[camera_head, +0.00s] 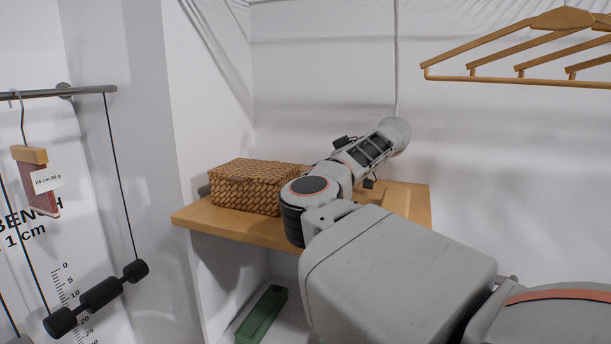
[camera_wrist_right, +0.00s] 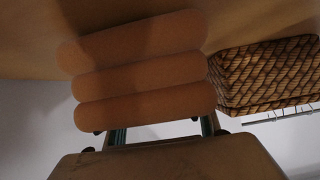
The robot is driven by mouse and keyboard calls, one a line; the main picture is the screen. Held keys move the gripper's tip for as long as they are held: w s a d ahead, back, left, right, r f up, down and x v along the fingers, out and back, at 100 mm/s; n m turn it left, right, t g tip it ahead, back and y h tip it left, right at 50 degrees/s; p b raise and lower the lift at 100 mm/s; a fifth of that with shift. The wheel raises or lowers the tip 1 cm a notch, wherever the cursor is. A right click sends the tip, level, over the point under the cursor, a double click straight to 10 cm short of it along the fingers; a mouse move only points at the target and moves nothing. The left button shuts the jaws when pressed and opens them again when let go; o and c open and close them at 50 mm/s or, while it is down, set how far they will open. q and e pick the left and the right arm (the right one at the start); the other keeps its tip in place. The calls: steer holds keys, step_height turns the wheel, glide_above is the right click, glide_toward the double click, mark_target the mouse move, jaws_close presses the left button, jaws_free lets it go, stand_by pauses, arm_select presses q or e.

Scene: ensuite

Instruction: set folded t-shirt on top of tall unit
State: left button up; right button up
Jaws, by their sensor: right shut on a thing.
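The folded t-shirt (camera_wrist_right: 145,68) is an orange-brown bundle with three rounded folds in the right wrist view. My right gripper (camera_wrist_right: 163,132) is shut on its near edge, with a finger towards each side. The bundle is in front of a wooden surface (camera_wrist_right: 25,50), and I cannot tell whether they touch. In the head view my right arm reaches over the wooden top (camera_head: 232,224) of a white unit. The arm hides the t-shirt and the fingertips there. My left gripper is not in view.
A woven basket (camera_head: 247,186) stands on the left of the wooden top, close beside my arm; it also shows in the right wrist view (camera_wrist_right: 268,75). A green box (camera_head: 262,314) lies below. Wooden hangers (camera_head: 520,45) hang upper right. A rail (camera_head: 75,92) is at left.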

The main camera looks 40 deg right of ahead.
steer(key=o, duration=1.2)
steer(key=shift+f, duration=0.15)
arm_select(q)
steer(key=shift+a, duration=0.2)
arm_select(e)
steer(key=shift+r, duration=0.3)
steer(key=b+v, duration=0.2)
steer(key=v, duration=0.8)
steer(key=shift+s+d, duration=0.25)
steer(key=shift+s, duration=0.1)
steer(key=shift+s+d+r, duration=0.15)
steer(key=shift+s+r, duration=0.15)
steer(key=shift+s, duration=0.15)
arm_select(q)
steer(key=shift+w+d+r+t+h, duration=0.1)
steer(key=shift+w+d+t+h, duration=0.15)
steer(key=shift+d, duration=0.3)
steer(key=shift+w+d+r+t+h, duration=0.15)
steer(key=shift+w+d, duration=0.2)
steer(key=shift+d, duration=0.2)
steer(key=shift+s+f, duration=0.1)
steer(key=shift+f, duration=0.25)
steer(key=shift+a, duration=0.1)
